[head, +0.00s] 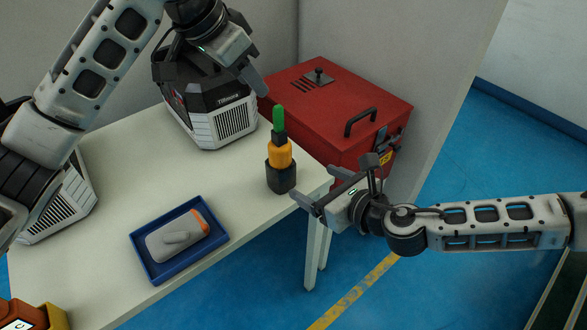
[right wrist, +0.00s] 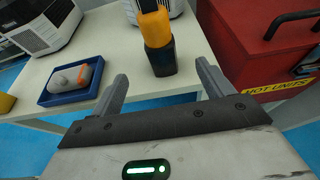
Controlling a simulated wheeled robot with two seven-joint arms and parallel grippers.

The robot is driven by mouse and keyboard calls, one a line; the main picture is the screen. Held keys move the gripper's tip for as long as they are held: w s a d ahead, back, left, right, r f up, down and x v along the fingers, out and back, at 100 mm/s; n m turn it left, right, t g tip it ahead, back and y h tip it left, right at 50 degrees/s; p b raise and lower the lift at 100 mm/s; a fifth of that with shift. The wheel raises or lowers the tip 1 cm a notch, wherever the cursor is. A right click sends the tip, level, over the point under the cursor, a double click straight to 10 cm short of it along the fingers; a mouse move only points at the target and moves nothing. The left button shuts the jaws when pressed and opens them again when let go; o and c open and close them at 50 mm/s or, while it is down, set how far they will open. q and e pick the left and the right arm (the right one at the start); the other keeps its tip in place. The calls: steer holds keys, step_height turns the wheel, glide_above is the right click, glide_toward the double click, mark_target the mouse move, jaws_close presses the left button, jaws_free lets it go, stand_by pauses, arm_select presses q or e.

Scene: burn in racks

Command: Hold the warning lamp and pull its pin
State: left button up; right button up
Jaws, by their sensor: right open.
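The warning lamp (head: 280,155) stands upright near the right end of the white table, with a black base, an orange body, a black collar and a green piece (head: 279,118) on top. I cannot tell whether the green piece is the pin. My right gripper (head: 312,184) is open and empty at the table's right edge, fingers pointing toward the lamp. In the right wrist view the lamp's base (right wrist: 162,60) shows beyond and between the open fingers; its top is cut off. My left gripper (head: 250,72) is above and left of the lamp, apart from it; its finger opening is unclear.
A blue tray (head: 150,271) holding a grey and orange device lies on the front of the table (head: 110,185). A black and white machine (head: 218,125) stands behind the lamp to the left. A red box (head: 335,95) with a black handle is behind right.

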mark_target(288, 169)
steer(key=x, duration=1.3)
steer(key=shift+w+a, duration=0.15)
steer(key=c, duration=1.2)
